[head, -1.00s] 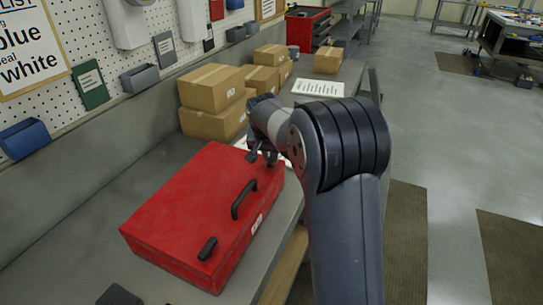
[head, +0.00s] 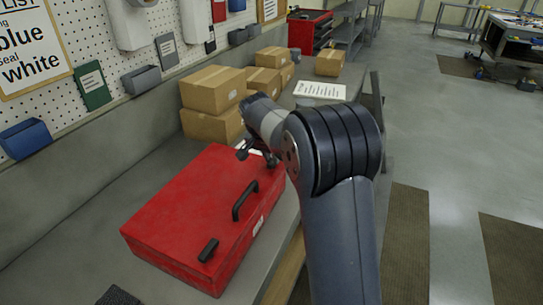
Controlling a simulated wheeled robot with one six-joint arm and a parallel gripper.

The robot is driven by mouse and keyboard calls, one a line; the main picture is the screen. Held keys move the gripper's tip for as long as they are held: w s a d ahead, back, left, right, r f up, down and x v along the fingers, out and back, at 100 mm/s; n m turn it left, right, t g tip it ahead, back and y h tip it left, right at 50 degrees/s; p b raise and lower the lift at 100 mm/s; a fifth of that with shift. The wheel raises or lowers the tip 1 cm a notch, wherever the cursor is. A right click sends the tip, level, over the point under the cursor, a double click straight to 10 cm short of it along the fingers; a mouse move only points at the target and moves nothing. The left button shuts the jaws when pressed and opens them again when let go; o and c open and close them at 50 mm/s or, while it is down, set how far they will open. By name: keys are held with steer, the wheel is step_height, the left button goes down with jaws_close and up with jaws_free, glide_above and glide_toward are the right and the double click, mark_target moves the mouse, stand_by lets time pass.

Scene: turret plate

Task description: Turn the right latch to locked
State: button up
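A closed red case (head: 175,210) lies on the grey bench, with a black handle (head: 244,201) on its lid near the right edge. One black latch (head: 208,250) sits at the near end of that edge, turned slantwise. My gripper (head: 257,155) is over the far end of the same edge, where small dark parts show close together. I cannot tell which of these are fingertips and which is the right latch, so the latch's setting is unclear. Whether the gripper touches or holds anything cannot be made out.
Cardboard boxes (head: 213,89) stand behind the case along the pegboard wall. A white labelled sheet or tray (head: 320,90) lies farther along the bench (head: 130,185). A dark object (head: 118,296) is at the bottom edge. My arm covers part of the bench's right side.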

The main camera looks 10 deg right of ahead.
steer(key=o, duration=0.4)
steer(key=shift+o, duration=0.2)
steer(key=b+v, duration=0.1)
steer(key=v, duration=1)
steer(key=shift+w+d+f, duration=0.1)
steer(key=p+x, duration=0.1)
steer(key=x, duration=0.9)
steer(key=shift+f, duration=0.25)
steer(key=shift+w+f, duration=0.1)
steer(key=shift+n, duration=0.3)
